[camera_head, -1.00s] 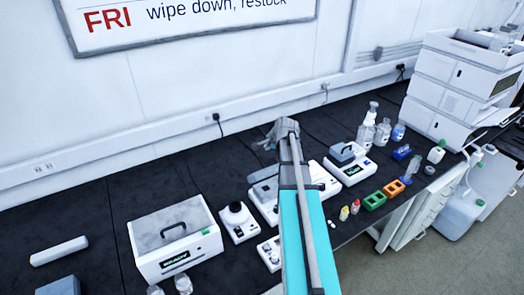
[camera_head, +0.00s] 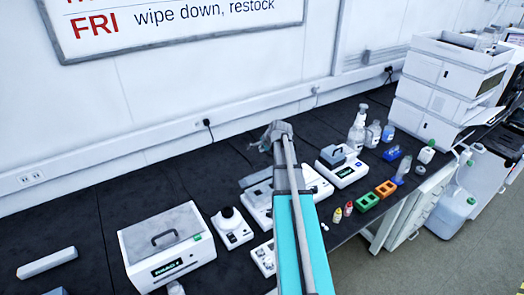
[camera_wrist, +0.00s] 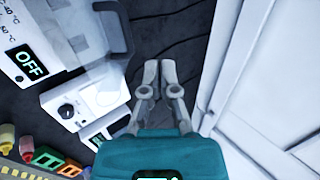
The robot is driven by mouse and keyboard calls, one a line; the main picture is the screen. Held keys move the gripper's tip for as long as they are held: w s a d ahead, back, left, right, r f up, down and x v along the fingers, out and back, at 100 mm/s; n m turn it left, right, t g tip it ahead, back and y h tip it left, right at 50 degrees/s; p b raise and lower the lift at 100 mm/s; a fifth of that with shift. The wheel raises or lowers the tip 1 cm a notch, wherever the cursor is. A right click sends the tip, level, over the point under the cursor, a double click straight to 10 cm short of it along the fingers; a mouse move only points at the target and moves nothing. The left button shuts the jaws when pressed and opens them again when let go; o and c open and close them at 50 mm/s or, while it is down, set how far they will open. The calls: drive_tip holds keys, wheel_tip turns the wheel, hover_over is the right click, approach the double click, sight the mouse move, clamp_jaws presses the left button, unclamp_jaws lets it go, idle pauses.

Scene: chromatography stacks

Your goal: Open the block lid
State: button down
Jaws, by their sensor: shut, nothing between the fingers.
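A small white block unit (camera_head: 345,172) with a green-lit display stands right of my arm in the head view. Its dark grey lid with a handle (camera_head: 337,153) looks down. Another white unit with a grey lid (camera_head: 256,180) stands partly behind my arm; I cannot tell for sure which lid is the block's. My gripper (camera_head: 270,137) is over the back of the bench, near the wall. In the wrist view my gripper (camera_wrist: 158,64) has its fingertips together and empty, above dark bench.
A white lidded box (camera_head: 165,262) and a small round-topped device (camera_head: 232,226) stand left of my arm. Green (camera_head: 367,202) and orange (camera_head: 386,189) racks, small vials and bottles (camera_head: 373,133) stand right. The wall runs close behind my gripper.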

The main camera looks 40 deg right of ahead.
drive_tip(key=b+x, duration=0.9)
drive_tip(key=x, duration=0.3)
drive_tip(key=shift+w+f, duration=0.1)
drive_tip(key=shift+f, duration=0.05)
idle(1.7)
drive_tip(key=s+r+m+t+p, duration=0.1)
drive_tip(key=s+r+m, duration=0.2)
drive_tip(key=s+m, duration=0.5)
drive_tip(key=s+r+m+t+p, duration=0.1)
drive_tip(key=s+r+m+p, duration=0.1)
drive_tip(key=s+m, duration=0.6)
drive_tip(key=shift+a+r+m+t, duration=0.45)
drive_tip(key=shift+r+m, duration=0.4)
drive_tip(key=shift+m, duration=0.15)
drive_tip(key=shift+f, duration=0.1)
drive_tip(key=shift+b+x, duration=2.9)
drive_tip(key=shift+x, duration=1.9)
